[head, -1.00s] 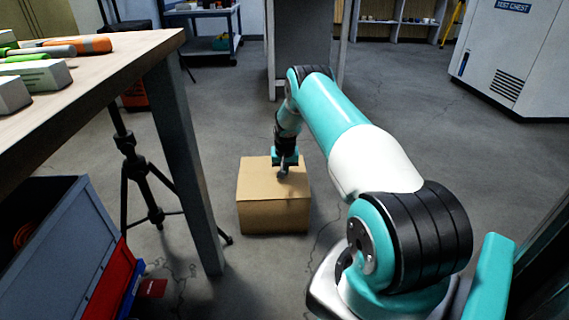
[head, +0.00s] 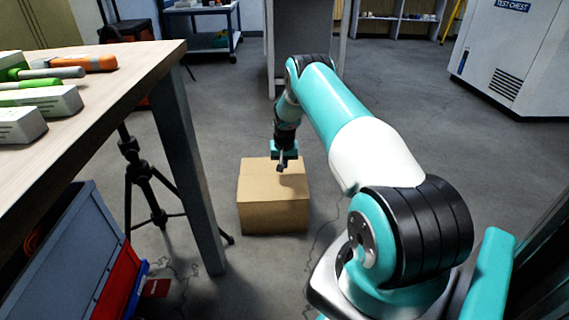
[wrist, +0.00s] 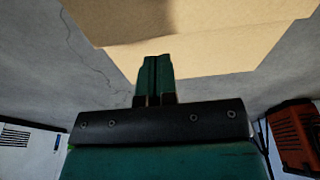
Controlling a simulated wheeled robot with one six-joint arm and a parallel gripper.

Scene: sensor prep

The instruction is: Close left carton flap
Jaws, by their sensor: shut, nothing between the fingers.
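The brown carton (head: 273,211) stands on the floor in the middle of the head view. Its top looks closed and flat, with no flap seen standing up. My gripper (head: 281,168) is just above the carton's top, near its middle, with its fingers together and nothing between them. Whether the fingertips touch the top, I cannot tell. In the wrist view the carton (wrist: 215,48) fills the upper middle, beyond my shut gripper (wrist: 155,62). Part of the carton's top is hidden behind the gripper in the head view.
A wooden workbench (head: 120,78) with tools stands at the left, with a black tripod (head: 145,185) beside its leg. A white test chest (head: 515,60) stands at the back right.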

